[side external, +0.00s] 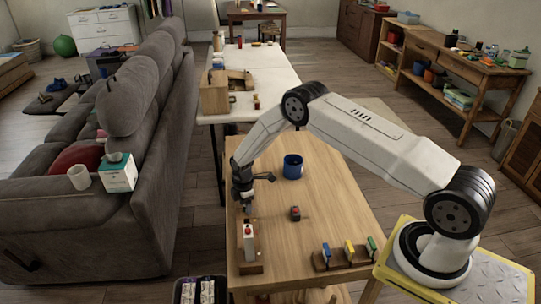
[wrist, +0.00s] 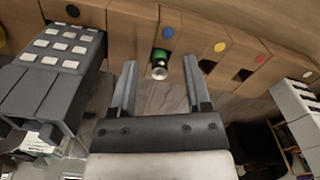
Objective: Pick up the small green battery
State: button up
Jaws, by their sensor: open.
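In the wrist view, the small green battery (wrist: 161,60) has a green body and a silver end. I see no contact between the fingers and the battery. In the side external view, my gripper (side external: 250,205) hangs over the left part of the wooden table (side external: 325,205). I cannot make out the battery in that view.
In the wrist view, a grey object with white squares (wrist: 58,70) stands at left. On the table are a blue mug (side external: 293,167), a red-and-black item (side external: 295,213), a white carton (side external: 248,240) under my gripper, and a wooden rack (side external: 340,261). The table's middle is mostly clear.

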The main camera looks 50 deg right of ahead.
grip_shut()
jog(key=shift+r, duration=0.15)
jog(key=shift+r, duration=0.8)
jog(key=s+a+r, duration=0.1)
jog(key=s+r, duration=1)
jog(key=s, duration=0.3)
jog(key=shift+a, duration=0.3)
jog(key=shift+r, duration=0.1)
